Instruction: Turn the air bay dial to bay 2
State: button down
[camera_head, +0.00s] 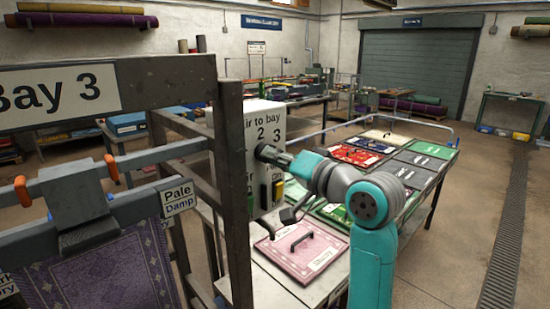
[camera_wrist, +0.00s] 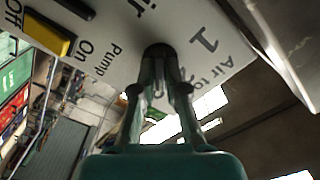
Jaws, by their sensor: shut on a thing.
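The air bay dial (camera_head: 263,151) is a dark round knob on the white control box (camera_head: 265,117) at the middle of the head view. In the wrist view the dial (camera_wrist: 158,49) sits between the fingertips of my gripper (camera_wrist: 159,66). The 1 is clear beside it, and another numeral is partly covered by a finger. The dial's pointer is hidden, so I cannot tell its setting.
A yellow pump switch (camera_wrist: 47,38) between Off and On is on the same panel. A dark metal post (camera_head: 235,190) stands left of the box. Open floor is at right.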

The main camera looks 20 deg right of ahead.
jog(key=shift+n, duration=4.8)
jog(key=c, duration=1.2)
grip_release()
jog(key=shift+d, duration=0.1)
jog(key=v, duration=1.2)
